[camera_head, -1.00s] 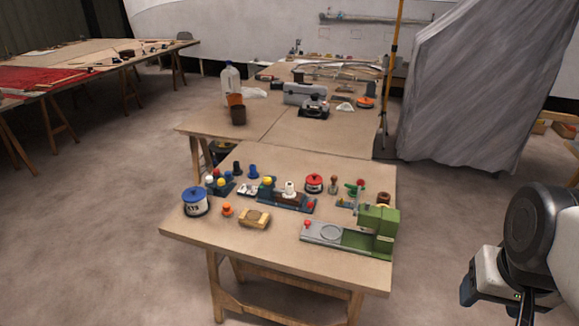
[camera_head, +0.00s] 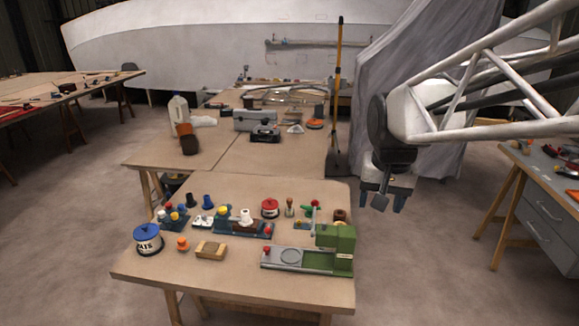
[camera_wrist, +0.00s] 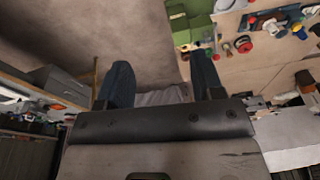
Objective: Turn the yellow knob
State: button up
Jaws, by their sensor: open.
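A yellow knob (camera_head: 221,210) sits at the left end of a long dark blue fixture (camera_head: 236,227), which also has a white knob and a red knob. Another small multi-knob fixture (camera_head: 172,219) to its left carries red, white and yellow knobs. Which yellow knob is the task's I cannot tell. My gripper (camera_head: 389,201) is in the air right of the work table, pointing down, well apart from the knobs. In the wrist view its two dark fingers (camera_wrist: 163,80) are spread with nothing between them. Part of a blue fixture (camera_wrist: 275,17) shows at the upper right there.
A green machine (camera_head: 338,245) with a grey bed stands at the table's right, between my gripper and the knobs. A blue-lidded tin (camera_head: 148,239), a wooden block (camera_head: 211,250) and a red tin (camera_head: 270,208) stand nearby. A grey drawer bench (camera_head: 530,207) is at the right.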

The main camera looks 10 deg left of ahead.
jog(key=w+a+f, duration=0.2)
jog(key=w+a, duration=0.8)
jog(key=w, duration=0.3)
jog(key=m+g, duration=0.2)
send_over(222, 208)
notch_tip(222, 208, down, 22)
jog(key=shift+r, duration=0.15)
jog(key=shift+f, duration=3.9)
jog(key=shift+c, duration=0.3)
